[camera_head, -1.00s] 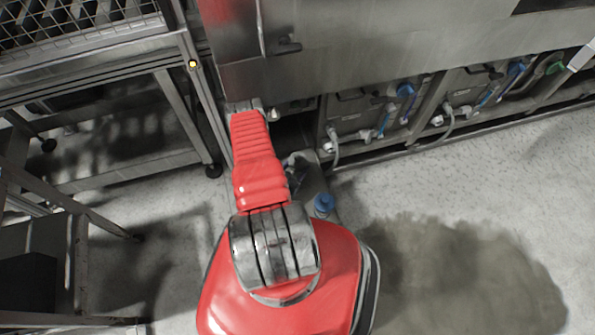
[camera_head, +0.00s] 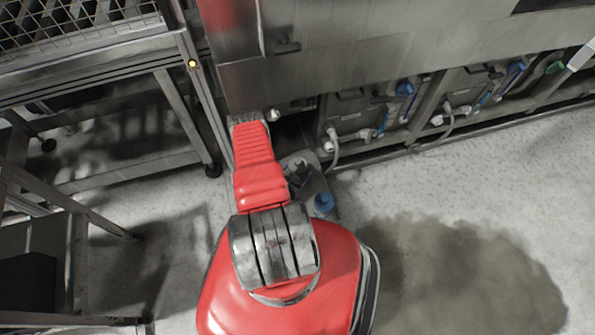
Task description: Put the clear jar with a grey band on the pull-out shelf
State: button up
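I cannot make out the clear jar with a grey band in this view. I cannot identify the pull-out shelf either. My red arm reaches up the middle of the picture toward the steel machine, and its far end is in front of the machine's lower edge. A small grey container (camera_head: 314,176) with dark contents, partly hidden by my arm, is just right of the arm. A blue round cap (camera_head: 324,203) is at its near side.
The steel machine (camera_head: 400,50) spans the top, with hoses and blue fittings (camera_head: 404,89) below. A wire-mesh frame on a metal stand (camera_head: 110,52) is upper left. Metal steps (camera_head: 75,207) stand at left. The floor at right is clear, with a dark wet-looking patch (camera_head: 460,285).

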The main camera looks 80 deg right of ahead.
jog(key=shift+r, duration=0.1)
jog(key=shift+w+a+r, duration=0.1)
jog(key=shift+a, duration=0.05)
jog(key=v, duration=1.1)
jog(key=shift+a, duration=0.35)
jog(key=shift+w, duration=0.1)
jog(key=shift+w+r, duration=0.1)
dwell(0.8)
